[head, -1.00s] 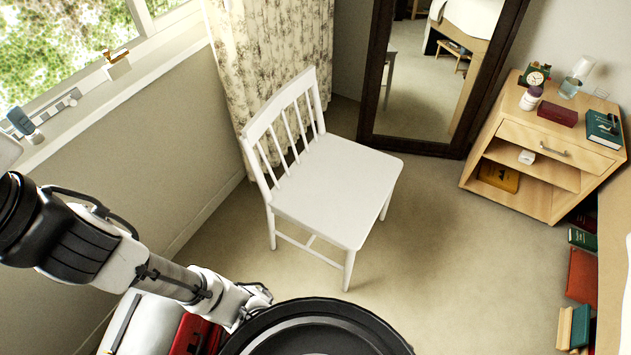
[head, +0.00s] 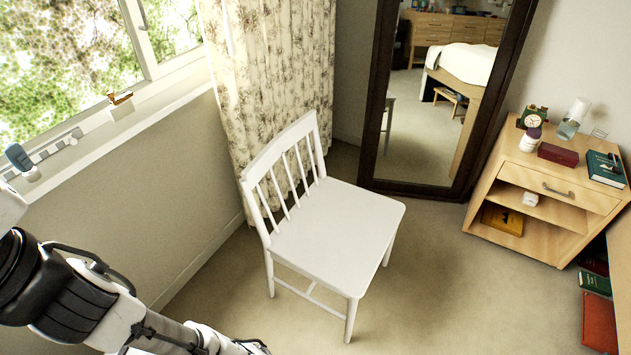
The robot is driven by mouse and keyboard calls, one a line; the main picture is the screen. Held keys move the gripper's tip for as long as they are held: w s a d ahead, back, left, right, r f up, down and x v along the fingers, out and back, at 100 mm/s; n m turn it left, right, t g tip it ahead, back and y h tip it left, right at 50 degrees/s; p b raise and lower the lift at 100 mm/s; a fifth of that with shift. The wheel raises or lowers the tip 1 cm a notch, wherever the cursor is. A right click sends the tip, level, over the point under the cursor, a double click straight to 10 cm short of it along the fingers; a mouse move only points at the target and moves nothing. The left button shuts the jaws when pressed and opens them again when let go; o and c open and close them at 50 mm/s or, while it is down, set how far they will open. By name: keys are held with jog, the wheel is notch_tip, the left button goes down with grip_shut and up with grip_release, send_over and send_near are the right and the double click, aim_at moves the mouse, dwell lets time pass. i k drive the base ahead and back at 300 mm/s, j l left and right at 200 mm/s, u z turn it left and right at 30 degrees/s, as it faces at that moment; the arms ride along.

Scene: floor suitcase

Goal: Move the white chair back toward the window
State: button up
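The white chair (head: 331,237) stands upright on the carpet in the middle of the head view. Its slatted back is on the left, close to the patterned curtain (head: 270,95) and the wall under the window (head: 75,50). Its seat faces right. My arm reaches in from the lower left, apart from the chair. My gripper is at or below the bottom edge, and its fingers cannot be made out.
A dark-framed mirror (head: 378,125) stands behind the chair. Carpet (head: 440,300) is clear right of the chair. The windowsill (head: 100,128) holds small items.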

aim_at(337, 235)
jog(key=u, duration=0.35)
jog(key=i+l+u, duration=0.2)
jog(key=l+u, duration=0.25)
jog(key=i+l+u, duration=0.2)
jog(key=l, duration=0.25)
jog(key=i+l+u, duration=0.1)
jog(key=l, duration=1)
jog(key=i+l+u, duration=0.15)
jog(key=l, duration=0.9)
